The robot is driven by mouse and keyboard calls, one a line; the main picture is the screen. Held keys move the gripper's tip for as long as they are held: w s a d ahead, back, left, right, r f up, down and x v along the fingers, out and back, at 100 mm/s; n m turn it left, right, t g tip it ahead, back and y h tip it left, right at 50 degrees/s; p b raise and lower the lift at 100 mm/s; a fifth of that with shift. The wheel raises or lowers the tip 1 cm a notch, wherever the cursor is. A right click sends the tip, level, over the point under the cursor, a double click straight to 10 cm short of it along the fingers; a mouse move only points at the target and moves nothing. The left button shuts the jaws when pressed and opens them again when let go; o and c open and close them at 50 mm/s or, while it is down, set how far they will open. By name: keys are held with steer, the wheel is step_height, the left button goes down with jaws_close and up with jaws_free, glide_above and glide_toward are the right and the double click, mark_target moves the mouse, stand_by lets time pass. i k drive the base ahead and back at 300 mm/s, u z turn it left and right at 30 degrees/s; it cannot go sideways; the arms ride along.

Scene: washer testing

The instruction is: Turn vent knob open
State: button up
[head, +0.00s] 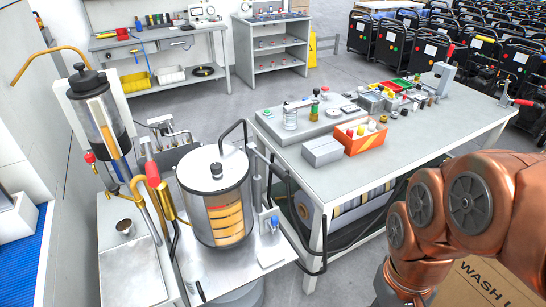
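I cannot tell which fitting is the vent knob. A clear round chamber (216,205) with a metal lid and orange rings inside stands on the left metal bench. A small black knob (216,170) sits on its lid. A blue-topped fitting (274,222) stands to the right of the chamber. A red-handled brass fitting (153,175) is on its left, and a smaller red knob (89,158) is farther left. My copper-coloured arm fills the lower right, apart from these fittings. My gripper is out of the picture.
A taller clear canister (98,115) with a copper pipe stands behind the chamber. A grey worktable (340,185) to the right holds an orange bin (361,136), a grey box (322,151) and small parts. A cardboard box (480,285) lies beside my arm. Open floor shows at the back.

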mark_target(216, 168)
steer(key=z, duration=0.85)
steer(key=k, duration=1)
steer(key=u, duration=1.35)
steer(key=i, duration=0.5)
